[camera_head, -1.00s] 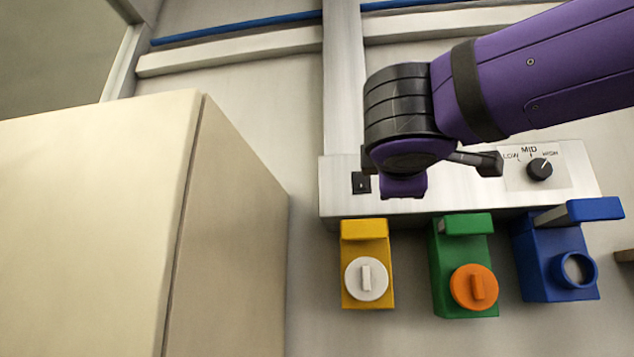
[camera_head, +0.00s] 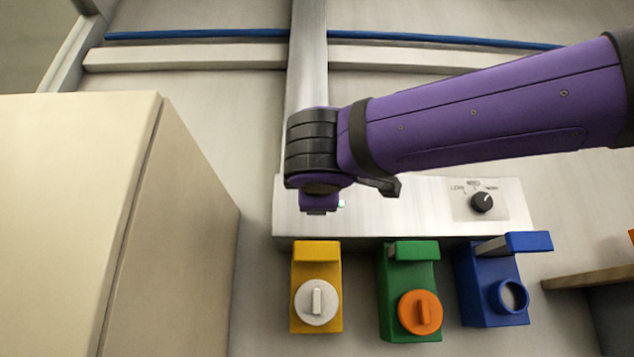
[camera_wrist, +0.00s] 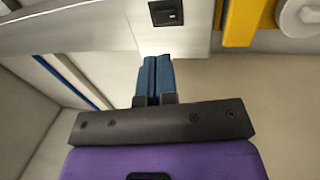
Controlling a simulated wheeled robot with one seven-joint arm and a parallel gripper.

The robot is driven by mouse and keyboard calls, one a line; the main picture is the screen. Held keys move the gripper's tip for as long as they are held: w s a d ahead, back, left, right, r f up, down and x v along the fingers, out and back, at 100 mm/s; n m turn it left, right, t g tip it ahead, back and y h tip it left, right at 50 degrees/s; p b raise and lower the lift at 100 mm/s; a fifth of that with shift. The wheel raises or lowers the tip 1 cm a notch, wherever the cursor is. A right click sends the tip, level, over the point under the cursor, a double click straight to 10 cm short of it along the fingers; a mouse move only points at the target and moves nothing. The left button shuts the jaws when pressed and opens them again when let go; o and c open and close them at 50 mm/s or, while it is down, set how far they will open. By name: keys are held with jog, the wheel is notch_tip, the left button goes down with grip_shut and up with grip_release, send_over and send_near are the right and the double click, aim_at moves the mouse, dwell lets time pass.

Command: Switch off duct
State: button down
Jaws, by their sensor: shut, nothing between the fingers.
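The duct (camera_head: 305,60) is a pale metal channel that runs down the wall into a wide metal panel (camera_head: 400,215). In the wrist view, a small black rocker switch (camera_wrist: 166,12) sits on the panel, just past my fingertips. In the head view my wrist covers most or all of it. A small green light (camera_head: 341,203) shows beside my wrist. My gripper (camera_wrist: 155,62) has its two blue fingers shut together with nothing between them, pointing towards the switch. A gap appears between fingertips and switch. In the head view my gripper (camera_head: 320,203) is at the panel's left part, its fingers hidden.
A dial (camera_head: 482,203) with speed marks is at the panel's right. Below hang yellow (camera_head: 302,275), green (camera_head: 390,290) and blue (camera_head: 475,290) boxes. A beige cabinet (camera_head: 70,200) stands left. A brown shelf (camera_head: 590,277) is at the right.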

jog(key=x, duration=0.9)
jog(key=shift+w, duration=0.15)
jog(key=shift+r, duration=0.1)
jog(key=shift+w+d+r+g, duration=0.15)
jog(key=shift+w+g, duration=0.1)
jog(key=shift+g, duration=0.35)
jog(key=shift+s, duration=0.1)
